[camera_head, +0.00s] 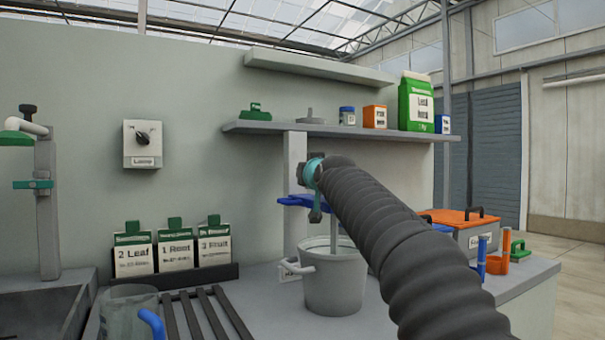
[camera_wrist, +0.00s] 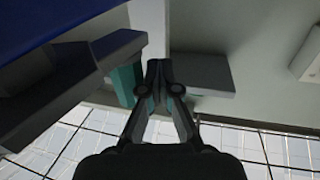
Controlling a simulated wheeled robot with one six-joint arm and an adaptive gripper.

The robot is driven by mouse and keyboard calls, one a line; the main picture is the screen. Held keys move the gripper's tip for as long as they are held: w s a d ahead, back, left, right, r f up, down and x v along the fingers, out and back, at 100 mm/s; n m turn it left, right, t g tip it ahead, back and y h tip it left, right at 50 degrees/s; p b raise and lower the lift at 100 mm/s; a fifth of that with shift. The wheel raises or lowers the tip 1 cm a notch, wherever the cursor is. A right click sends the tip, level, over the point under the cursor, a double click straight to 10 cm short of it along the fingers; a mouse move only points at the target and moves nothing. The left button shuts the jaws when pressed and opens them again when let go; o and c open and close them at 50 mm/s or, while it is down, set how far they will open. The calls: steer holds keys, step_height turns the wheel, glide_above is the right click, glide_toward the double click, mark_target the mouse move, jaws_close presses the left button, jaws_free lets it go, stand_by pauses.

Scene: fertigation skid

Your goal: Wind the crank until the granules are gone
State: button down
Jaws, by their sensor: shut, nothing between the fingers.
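My gripper (camera_wrist: 161,68) is shut and empty in the wrist view, its fingertips together. A teal block (camera_wrist: 123,82) is just left of the fingers; I cannot tell whether they touch. In the head view my sleeved arm reaches to the post above a grey bucket (camera_head: 333,285) and hides most of what is there. A blue bracket (camera_head: 296,201) juts from the post, and a thin rod (camera_head: 333,232) stands down into the bucket. The wrist view shows a blue surface (camera_wrist: 50,22) close by. I cannot make out the crank clearly. No granules are visible; the bucket's inside is mostly hidden.
A shelf (camera_head: 290,130) above holds small boxes and a green carton (camera_head: 416,102). Left are three seed packets (camera_head: 133,253), a clear jug (camera_head: 128,312) and a slatted rack (camera_head: 205,318). An orange-lidded box (camera_head: 470,232) stands right, behind my arm.

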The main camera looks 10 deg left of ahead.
steer(key=shift+w+d+m+t+h, duration=0.1)
steer(key=shift+w+m+t+h, duration=0.25)
steer(key=shift+h, duration=0.25)
steer(key=shift+w+d+m+t+h, duration=0.1)
steer(key=shift+w+m+t+h, duration=0.1)
steer(key=shift+m+h, duration=0.35)
